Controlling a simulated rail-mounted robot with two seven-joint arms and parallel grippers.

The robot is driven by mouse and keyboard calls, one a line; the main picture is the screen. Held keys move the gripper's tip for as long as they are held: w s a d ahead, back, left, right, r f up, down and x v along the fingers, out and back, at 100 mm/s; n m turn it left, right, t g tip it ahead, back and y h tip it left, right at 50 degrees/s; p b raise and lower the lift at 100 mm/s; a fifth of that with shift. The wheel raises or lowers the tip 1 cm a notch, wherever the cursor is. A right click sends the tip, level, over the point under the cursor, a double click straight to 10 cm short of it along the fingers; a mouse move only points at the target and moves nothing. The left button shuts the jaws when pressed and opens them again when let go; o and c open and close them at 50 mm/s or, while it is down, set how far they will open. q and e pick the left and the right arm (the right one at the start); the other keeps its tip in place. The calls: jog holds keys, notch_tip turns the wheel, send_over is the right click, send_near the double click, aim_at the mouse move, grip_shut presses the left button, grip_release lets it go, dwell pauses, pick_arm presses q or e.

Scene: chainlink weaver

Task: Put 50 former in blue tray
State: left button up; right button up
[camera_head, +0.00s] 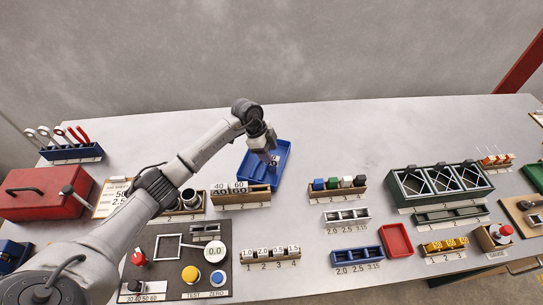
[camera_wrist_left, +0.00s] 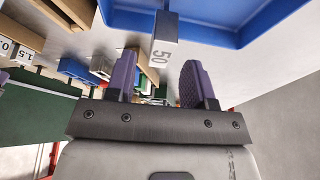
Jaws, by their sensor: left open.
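The 50 former is a grey block marked 50 (camera_wrist_left: 165,52). In the left wrist view it lies just beyond the fingers, with its long body over the blue tray (camera_wrist_left: 265,22) and its marked end across the tray's near rim. I cannot tell whether it rests on the tray floor or the rim. In the head view a small grey end (camera_head: 275,160) shows in the blue tray (camera_head: 284,152), partly hidden by my gripper. My left gripper (camera_head: 268,158) is over the tray; its purple fingers (camera_wrist_left: 158,75) are apart, with nothing held between them. My right gripper is not in view.
The former rack (camera_head: 240,198) with blocks marked 40 and 60 stands right in front of the blue tray. A rack of coloured blocks (camera_head: 338,190) is to the right, and a red tray (camera_head: 396,240) lies nearer. Bare table lies behind and right of the blue tray.

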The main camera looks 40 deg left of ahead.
pick_arm(q)
jog(key=v, duration=0.9)
